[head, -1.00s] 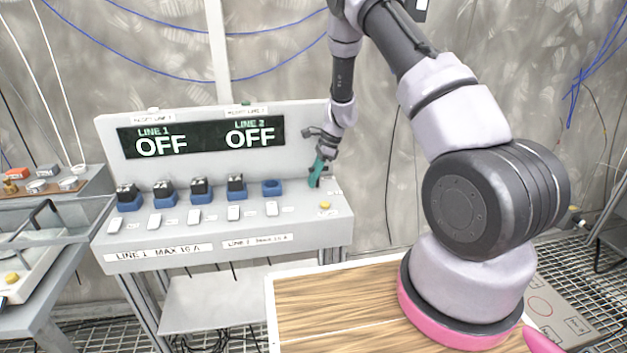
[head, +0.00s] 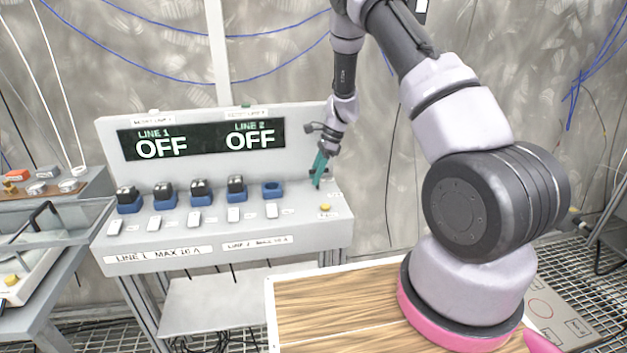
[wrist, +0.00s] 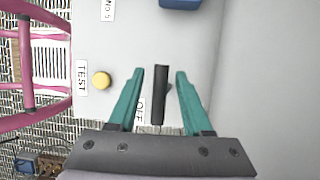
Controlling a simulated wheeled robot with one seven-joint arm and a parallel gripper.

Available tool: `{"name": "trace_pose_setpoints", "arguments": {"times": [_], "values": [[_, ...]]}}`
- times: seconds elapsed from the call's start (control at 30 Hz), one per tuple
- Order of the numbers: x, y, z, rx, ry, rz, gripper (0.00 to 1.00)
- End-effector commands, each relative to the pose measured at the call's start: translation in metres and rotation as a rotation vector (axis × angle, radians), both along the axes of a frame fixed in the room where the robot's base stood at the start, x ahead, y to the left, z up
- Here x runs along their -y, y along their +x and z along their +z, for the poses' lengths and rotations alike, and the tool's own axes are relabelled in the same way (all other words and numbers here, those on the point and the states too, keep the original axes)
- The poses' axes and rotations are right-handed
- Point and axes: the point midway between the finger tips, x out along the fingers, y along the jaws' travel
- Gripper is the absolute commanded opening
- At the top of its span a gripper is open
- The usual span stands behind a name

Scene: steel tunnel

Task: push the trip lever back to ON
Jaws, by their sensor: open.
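The trip lever (wrist: 160,95) is a dark upright bar in the wrist view, beside a label reading OFF (wrist: 140,110). My gripper (wrist: 158,72) has teal fingers, open, one on each side of the lever with a gap on both sides. In the head view my gripper (head: 317,184) is low over the right end of the grey console (head: 140,228), and the lever is largely hidden there behind the fingers. The display (head: 200,138) reads OFF for both LINE 1 and LINE 2.
A yellow button (wrist: 101,80) labelled TEST lies left of the fingers in the wrist view. Several blue sockets (head: 272,189), most holding black plugs, and white switches (head: 233,214) line the console. A wooden table (head: 330,310) stands in front.

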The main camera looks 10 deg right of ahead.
Motion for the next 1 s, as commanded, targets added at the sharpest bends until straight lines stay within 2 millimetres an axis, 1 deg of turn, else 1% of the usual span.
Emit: {"name": "trace_pose_setpoints", "arguments": {"times": [0.03,0.2,0.3,0.4,0.53,0.8,0.83,0.87,0.9,0.93,0.97,1.0], "values": [[0.005,0.002,0.011,0.005,0.0,-0.002,0.5],[0.018,0.003,0.044,0.003,0.0,-0.002,0.5],[0.025,0.004,0.06,0.003,-0.001,-0.001,0.5],[0.03,0.004,0.071,0.001,0.0,-0.002,0.5],[0.033,0.005,0.079,0.0,-0.001,-0.002,0.5],[0.034,0.004,0.08,-0.001,-0.001,-0.002,0.5],[0.034,0.004,0.08,-0.001,-0.001,-0.002,0.42],[0.033,0.004,0.08,0.0,-0.002,-0.001,0.3],[0.032,0.003,0.08,0.003,-0.006,0.0,0.15],[0.03,0.002,0.081,0.008,-0.013,0.002,0.04],[0.028,-0.001,0.082,0.015,-0.023,0.004,0.0],[0.024,-0.004,0.084,0.03,-0.043,0.006,0.0]]}}
